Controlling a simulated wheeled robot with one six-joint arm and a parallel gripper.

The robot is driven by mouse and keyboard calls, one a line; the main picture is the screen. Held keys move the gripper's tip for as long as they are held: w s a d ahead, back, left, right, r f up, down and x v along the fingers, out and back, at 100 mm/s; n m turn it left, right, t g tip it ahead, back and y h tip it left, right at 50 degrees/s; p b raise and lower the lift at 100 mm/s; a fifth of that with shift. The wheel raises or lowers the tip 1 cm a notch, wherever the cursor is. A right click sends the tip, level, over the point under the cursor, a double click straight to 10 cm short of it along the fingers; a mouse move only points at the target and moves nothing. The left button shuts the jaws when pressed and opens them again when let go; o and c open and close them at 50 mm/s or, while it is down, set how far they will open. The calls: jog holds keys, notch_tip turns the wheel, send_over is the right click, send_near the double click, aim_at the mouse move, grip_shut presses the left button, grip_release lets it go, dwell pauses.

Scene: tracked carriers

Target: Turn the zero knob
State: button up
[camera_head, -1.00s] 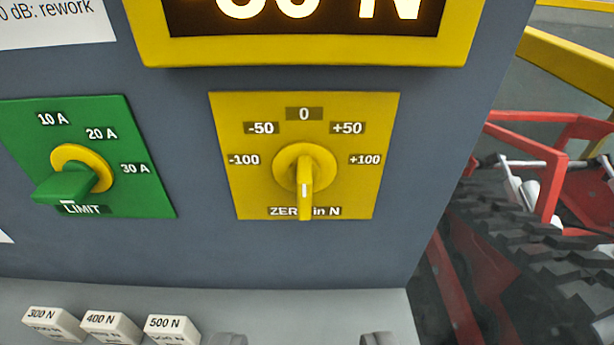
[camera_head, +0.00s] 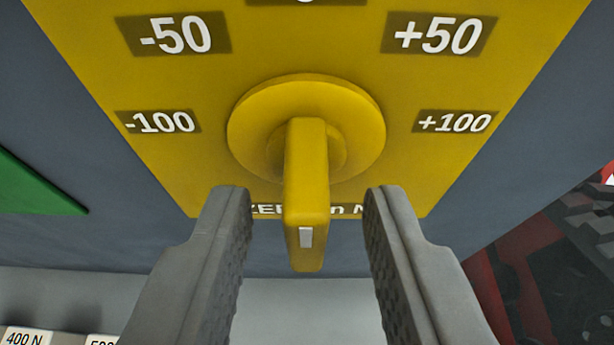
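The yellow zero knob (camera_head: 306,185) sits in the middle of the view on its yellow plate (camera_head: 170,75). Its bar handle juts toward me and has a white mark near its end. The plate carries the labels -100, -50, +50 and +100; the top label is cut off, and the lower "ZERO in N" text is partly hidden by the handle and my fingers. My gripper (camera_head: 308,225) is open, with one grey finger on each side of the handle's outer end. A gap shows between each finger and the handle.
The green plate (camera_head: 35,190) shows at the left edge. White labelled blocks, one reading 400 N (camera_head: 24,338), lie at lower left on a grey ledge (camera_head: 80,295). Red and black machinery (camera_head: 545,270) stands at the right beyond the panel edge.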

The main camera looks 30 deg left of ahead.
jog(key=shift+w+a, duration=0.1)
grip_shut()
dwell(0.4)
jog(key=m+y, duration=0.1)
jog(key=m, duration=0.1)
jog(key=shift+w+d+f+m+g+y, duration=0.1)
jog(key=shift+d+m+g+y, duration=0.1)
jog(key=shift+m+g+y, duration=0.15)
jog(key=shift+d+m+g+y, duration=0.1)
jog(key=shift+m+g+y, duration=0.15)
jog(key=shift+m+y, duration=0.75)
jog(key=shift+f+m, duration=0.1)
jog(key=shift+m, duration=0.25)
